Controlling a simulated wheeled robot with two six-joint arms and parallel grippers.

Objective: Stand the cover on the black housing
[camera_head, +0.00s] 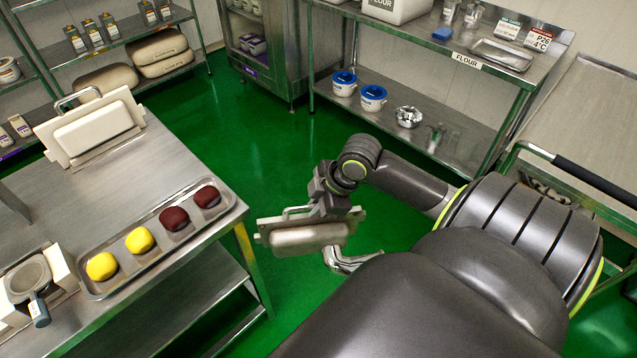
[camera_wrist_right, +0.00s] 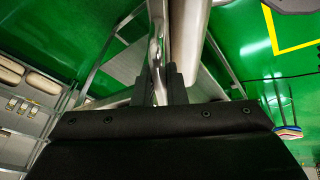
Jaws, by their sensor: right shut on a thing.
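My right gripper (camera_head: 328,205) is shut on the cover (camera_head: 303,237), a pale panel with a raised rounded face and a metal handle. It holds the cover above the green floor, right of the steel table and apart from it. In the right wrist view the dark fingers (camera_wrist_right: 160,88) close around the shiny handle, and the pale edge of the cover (camera_wrist_right: 188,40) shows beyond. A similar pale panel with a handle (camera_head: 92,128) stands on the table at the left. I cannot make out the black housing in either view. My left gripper is not in view.
The steel table (camera_head: 165,150) carries a tray (camera_head: 225,191) with yellow and dark red balls, and a grey scoop-like tool (camera_head: 30,280). A steel shelf unit (camera_head: 440,70) stands at the back. A cart with a black handle (camera_head: 590,178) is at the right. Green floor lies open between.

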